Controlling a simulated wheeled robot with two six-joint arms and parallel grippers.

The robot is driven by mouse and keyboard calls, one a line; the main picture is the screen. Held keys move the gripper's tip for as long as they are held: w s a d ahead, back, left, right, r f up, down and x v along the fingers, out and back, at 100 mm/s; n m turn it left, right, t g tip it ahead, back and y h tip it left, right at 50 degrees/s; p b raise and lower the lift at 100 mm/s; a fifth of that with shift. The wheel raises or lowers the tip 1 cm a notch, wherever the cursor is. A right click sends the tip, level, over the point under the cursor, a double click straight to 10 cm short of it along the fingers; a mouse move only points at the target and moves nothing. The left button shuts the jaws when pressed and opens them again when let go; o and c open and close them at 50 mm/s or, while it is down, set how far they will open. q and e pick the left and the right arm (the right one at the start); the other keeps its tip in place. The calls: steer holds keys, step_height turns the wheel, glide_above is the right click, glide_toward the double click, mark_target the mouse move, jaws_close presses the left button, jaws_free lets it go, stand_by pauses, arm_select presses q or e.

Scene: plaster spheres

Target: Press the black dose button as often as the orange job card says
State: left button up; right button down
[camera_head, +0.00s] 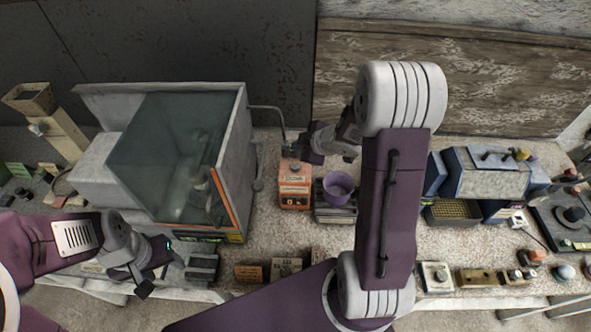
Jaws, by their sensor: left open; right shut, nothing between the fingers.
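An orange dispenser box (295,196) with a pale label stands mid-table, with a thin bent spout pipe behind it. Its top, where a small dark spot shows, is partly covered by my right gripper (296,153); I cannot make out the black dose button clearly. My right gripper is shut and empty, just over the back of the box; contact cannot be told. Small cards stand at the front edge: an orange-brown one (249,273) and a paler one (287,267). Their writing is too small to read. My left gripper (157,269) is open and empty at the front left.
A purple bowl (339,187) sits on a grey device (335,214) right of the box. A large glass-fronted cabinet (240,165) stands left. Blue-grey equipment (487,175) and small controls (435,276) are on the right. My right arm hides part of the table; bare table shows before the box.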

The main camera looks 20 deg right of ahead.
mark_target(297, 168)
steer(key=f+b, duration=0.1)
steer(key=f, duration=0.1)
steer(key=f+b, duration=0.3)
steer(key=f, duration=0.1)
steer(key=shift+w+a+f+b, duration=0.15)
steer(key=shift+w+b, duration=0.1)
steer(key=shift+b, duration=0.15)
steer(key=shift+s, duration=0.2)
steer(key=shift+w, duration=0.1)
stand_by(1.1)
steer(key=shift+f+b, duration=0.3)
steer(key=shift+f, duration=0.05)
